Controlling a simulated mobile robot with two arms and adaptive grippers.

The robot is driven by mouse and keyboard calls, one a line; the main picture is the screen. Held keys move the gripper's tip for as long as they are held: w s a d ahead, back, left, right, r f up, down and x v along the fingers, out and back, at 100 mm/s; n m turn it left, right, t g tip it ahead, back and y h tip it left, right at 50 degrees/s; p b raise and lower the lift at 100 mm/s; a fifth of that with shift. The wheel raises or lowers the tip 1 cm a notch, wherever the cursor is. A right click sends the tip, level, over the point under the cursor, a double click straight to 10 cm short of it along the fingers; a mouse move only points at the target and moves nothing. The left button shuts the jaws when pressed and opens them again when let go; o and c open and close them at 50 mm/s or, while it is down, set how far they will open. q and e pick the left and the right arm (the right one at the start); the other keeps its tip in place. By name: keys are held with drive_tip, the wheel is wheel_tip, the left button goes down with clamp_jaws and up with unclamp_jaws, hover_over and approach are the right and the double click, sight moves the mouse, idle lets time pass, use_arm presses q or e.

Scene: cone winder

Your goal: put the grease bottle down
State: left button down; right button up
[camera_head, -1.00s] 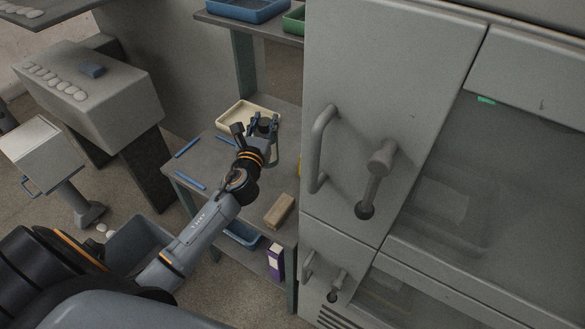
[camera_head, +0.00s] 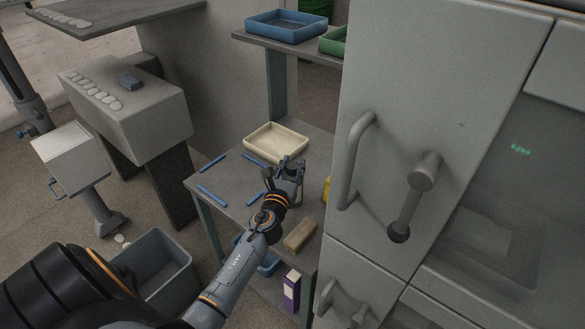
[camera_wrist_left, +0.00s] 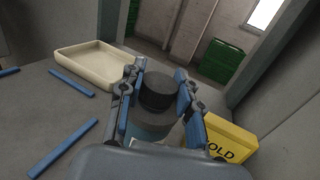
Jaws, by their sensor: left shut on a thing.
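My left gripper (camera_head: 287,172) is over the grey bench (camera_head: 235,178), near its right side. It also shows in the left wrist view (camera_wrist_left: 158,92). Its blue-padded fingers are shut on the grease bottle (camera_wrist_left: 152,122), a grey-blue bottle with a black cap (camera_wrist_left: 159,88). The bottle looks upright between the fingers. Its base is hidden, so I cannot tell whether it touches the bench. Blue strips (camera_head: 211,196) lie on the bench to the left of the gripper. My right gripper is out of view.
A cream tray (camera_head: 275,143) sits behind the gripper. A yellow box (camera_wrist_left: 229,140) is close on the right, beside the grey machine cabinet (camera_head: 430,110) with its handle. A tan block (camera_head: 299,235) lies near the bench's front. Bench space among the strips is clear.

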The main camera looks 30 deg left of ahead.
use_arm(q)
drive_tip(key=shift+f, duration=0.1)
drive_tip(key=c, duration=0.9)
unclamp_jaws()
drive_tip(key=b+v, duration=0.1)
drive_tip(key=v, duration=1.1)
